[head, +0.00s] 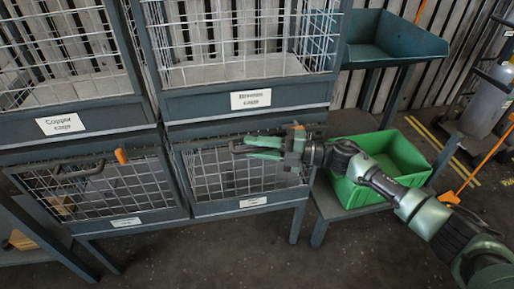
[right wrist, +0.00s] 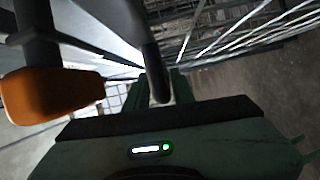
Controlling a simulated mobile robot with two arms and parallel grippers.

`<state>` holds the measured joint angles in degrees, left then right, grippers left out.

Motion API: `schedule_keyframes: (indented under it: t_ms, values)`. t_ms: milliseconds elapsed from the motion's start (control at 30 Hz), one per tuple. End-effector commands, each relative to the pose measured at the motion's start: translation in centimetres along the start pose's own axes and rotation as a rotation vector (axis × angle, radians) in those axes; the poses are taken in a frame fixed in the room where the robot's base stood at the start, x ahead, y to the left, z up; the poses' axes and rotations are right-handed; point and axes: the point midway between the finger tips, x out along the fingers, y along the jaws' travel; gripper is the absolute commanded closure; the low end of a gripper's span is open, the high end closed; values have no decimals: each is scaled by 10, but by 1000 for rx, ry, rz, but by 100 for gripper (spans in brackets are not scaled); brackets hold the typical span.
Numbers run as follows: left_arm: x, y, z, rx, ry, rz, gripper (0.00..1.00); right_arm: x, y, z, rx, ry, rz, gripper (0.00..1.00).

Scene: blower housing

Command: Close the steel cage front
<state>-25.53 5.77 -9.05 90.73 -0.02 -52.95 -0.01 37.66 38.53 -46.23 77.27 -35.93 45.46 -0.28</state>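The lower right cage front (head: 215,180) is a dark-framed wire mesh panel with a small label (head: 253,202) too small to read. A dark bar handle (head: 240,149) is near its top, and an orange tab (head: 298,128) is at its upper right. I cannot tell whether this front is fully closed. My right gripper (head: 264,148) is at the handle, its green fingers along the bar. In the right wrist view a dark bar (right wrist: 152,65) runs down to the fingers, with an orange tab (right wrist: 50,95) at left. The grip itself is hidden. My left gripper is not in view.
The lower left cage front (head: 110,185) has its own handle and orange tab. A green bin (head: 385,150) stands right, under my right arm. An open dark tray (head: 395,40) is behind it. A trolley with a cylinder (head: 490,95) stands far right.

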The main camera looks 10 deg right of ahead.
Motion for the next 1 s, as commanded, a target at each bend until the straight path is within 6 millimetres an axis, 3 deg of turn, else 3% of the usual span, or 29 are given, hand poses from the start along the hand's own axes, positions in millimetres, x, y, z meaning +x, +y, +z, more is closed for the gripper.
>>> schedule_keyframes:
  t_ms: [367,800,1000]
  values:
    - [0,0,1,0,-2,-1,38,-4,-4,2,0,-6,-8,66]
    - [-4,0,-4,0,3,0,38,-68,-3,1,0,-5,-7,66]
    - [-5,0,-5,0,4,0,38,-78,-2,0,0,-3,-5,66]
